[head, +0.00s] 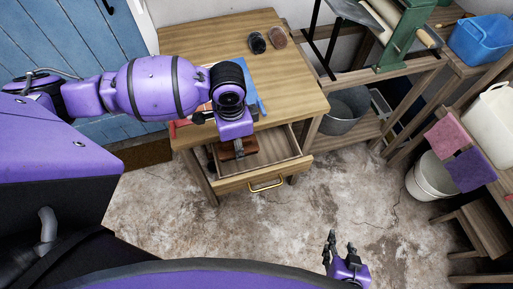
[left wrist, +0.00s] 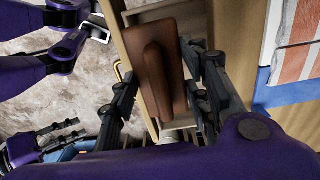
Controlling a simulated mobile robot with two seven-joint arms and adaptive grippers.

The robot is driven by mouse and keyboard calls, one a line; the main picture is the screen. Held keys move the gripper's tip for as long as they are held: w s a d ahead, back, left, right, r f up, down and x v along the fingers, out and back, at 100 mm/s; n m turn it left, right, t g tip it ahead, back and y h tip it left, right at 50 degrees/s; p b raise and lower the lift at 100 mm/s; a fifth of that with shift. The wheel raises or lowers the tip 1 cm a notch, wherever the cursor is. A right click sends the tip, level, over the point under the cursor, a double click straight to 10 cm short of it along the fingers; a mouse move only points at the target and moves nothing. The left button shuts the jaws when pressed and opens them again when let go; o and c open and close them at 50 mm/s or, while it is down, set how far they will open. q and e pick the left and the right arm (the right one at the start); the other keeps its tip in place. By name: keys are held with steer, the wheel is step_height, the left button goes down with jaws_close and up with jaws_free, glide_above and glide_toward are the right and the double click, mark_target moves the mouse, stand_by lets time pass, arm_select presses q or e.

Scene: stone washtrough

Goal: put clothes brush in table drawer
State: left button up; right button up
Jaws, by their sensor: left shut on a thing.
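The clothes brush (head: 240,150), a brown wooden block with a raised grip, shows below my left gripper (head: 236,139) in the head view. In the left wrist view the brush (left wrist: 158,65) lies between the two black fingers of that gripper (left wrist: 165,75), which is shut on it. The table drawer (head: 262,180) is pulled open, with a brass handle on its front. The brush is over or inside the drawer's left part; its exact height cannot be told. My right gripper (head: 340,246) is empty, its fingers apart, low over the floor at the bottom of the head view.
The wooden table (head: 205,42) holds two dark brushes (head: 267,41) at the back and a blue item partly hidden by my left arm. A metal tub (head: 345,110), a white bucket (head: 428,180) and a stool stand at the right. The floor before the drawer is clear.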

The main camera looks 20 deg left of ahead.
arm_select(q)
steer(key=shift+w+d+f+b, duration=0.2)
steer(key=shift+w+d+f, duration=0.55)
steer(key=shift+f, duration=0.85)
steer(key=shift+w+d+f+b, duration=0.15)
steer(key=shift+w+d+f, duration=0.65)
steer(key=shift+f, duration=0.8)
steer(key=shift+w+d+f+b, duration=0.2)
steer(key=shift+w+d+f, duration=0.55)
steer(key=shift+f, duration=0.85)
steer(key=shift+w+a, duration=0.1)
steer(key=shift+f, duration=0.6)
steer(key=o, duration=0.9)
step_height(320, 180, up, 13)
steer(key=shift+r+p, duration=0.1)
steer(key=shift+p, duration=0.45)
